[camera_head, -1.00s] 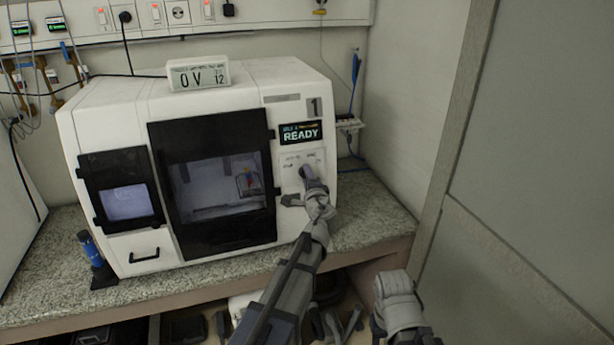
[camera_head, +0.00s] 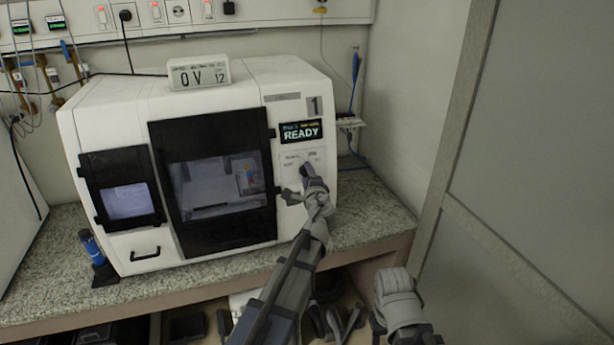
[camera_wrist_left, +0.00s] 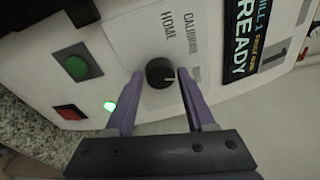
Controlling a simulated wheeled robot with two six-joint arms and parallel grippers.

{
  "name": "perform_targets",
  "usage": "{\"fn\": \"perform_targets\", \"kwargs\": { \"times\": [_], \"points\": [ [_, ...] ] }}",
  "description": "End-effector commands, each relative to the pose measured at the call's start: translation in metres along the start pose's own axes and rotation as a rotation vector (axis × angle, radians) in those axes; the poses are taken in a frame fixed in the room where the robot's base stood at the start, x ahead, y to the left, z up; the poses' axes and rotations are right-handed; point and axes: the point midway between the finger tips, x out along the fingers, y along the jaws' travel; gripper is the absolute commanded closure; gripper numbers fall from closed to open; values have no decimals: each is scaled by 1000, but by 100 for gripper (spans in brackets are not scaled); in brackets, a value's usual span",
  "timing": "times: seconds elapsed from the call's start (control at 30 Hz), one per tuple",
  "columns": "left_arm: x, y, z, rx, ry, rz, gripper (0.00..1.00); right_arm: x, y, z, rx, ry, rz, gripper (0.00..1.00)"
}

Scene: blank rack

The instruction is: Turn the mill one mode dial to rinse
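The mill one mode dial (camera_wrist_left: 160,73) is a round black knob with a white pointer mark. It sits on a light label plate (camera_wrist_left: 125,25) on the mill's front, under the READY display (camera_head: 302,131). HOME and CALIBRATE are readable on the plate in the left wrist view; no rinse label is legible. The pointer mark points right in that view, away from both words. My left gripper (camera_wrist_left: 160,88) is open, with one finger on each side of the dial and visible gaps to it.
The white mill (camera_head: 110,105) stands on a speckled counter (camera_head: 375,215). A green button (camera_wrist_left: 76,67) and a red button (camera_wrist_left: 70,112) are close to my left gripper. A wall and grey panel (camera_head: 540,130) stand to the right.

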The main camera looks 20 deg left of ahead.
Motion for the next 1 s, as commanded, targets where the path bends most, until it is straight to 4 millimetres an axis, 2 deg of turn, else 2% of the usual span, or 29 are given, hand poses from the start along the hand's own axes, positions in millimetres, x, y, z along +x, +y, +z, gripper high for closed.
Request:
{"fn": "perform_targets", "kwargs": {
  "times": [0.03,0.17,0.43,0.57,1.0],
  "points": [
    [0,0,0,0,0,0,39,0,0,0,0,0,0,50],
    [0,0,0,-1,0,0,25,0,0,0,0,0,0,50],
    [-1,0,0,-1,0,0,25,0,0,0,0,0,0,50],
    [-8,0,0,-1,1,0,25,-1,0,0,0,0,0,50],
    [-72,0,1,0,2,0,25,-7,1,0,0,0,0,50]
  ]
}}
